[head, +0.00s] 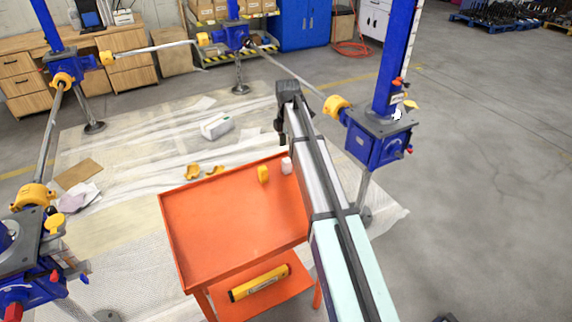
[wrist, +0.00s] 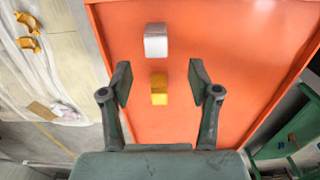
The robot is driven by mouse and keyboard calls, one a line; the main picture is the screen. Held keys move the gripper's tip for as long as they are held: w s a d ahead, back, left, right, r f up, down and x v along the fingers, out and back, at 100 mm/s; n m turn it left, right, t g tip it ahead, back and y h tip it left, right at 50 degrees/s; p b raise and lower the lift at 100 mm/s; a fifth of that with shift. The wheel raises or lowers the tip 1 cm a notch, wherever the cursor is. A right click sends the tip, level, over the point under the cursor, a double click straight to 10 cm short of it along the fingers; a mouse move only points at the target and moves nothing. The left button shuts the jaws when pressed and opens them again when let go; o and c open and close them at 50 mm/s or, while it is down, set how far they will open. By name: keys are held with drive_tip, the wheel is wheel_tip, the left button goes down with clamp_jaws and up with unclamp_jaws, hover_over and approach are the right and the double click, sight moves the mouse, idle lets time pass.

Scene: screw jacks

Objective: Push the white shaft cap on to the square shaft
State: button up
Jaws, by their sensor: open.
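The white shaft cap (head: 287,165) stands on the orange cart's top near its far right corner. In the wrist view the white cap (wrist: 156,40) is ahead of my gripper (wrist: 160,82), beyond the fingertips. My gripper is open with nothing between its fingers that I can tell is held. In the head view my gripper (head: 280,125) hangs above the far end of the cart, apart from the cap. I cannot pick out the bare square shaft; the nearest jack gearbox (head: 372,148) is blue and stands to the right of the arm.
A yellow piece (head: 263,174) sits beside the cap on the orange cart (head: 225,225); it also shows in the wrist view (wrist: 159,88). Other blue jacks with yellow-covered joints and shafts stand around. Much of the cart top is clear.

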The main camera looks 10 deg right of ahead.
sight(287, 166)
drive_tip(key=shift+w+a+f+p, duration=0.15)
drive_tip(key=shift+f+p, duration=0.4)
drive_tip(key=shift+f, duration=2.05)
drive_tip(key=shift+w+d+f+p, duration=0.1)
drive_tip(key=shift+f+p, duration=0.4)
drive_tip(key=shift+f, duration=2.1)
clamp_jaws()
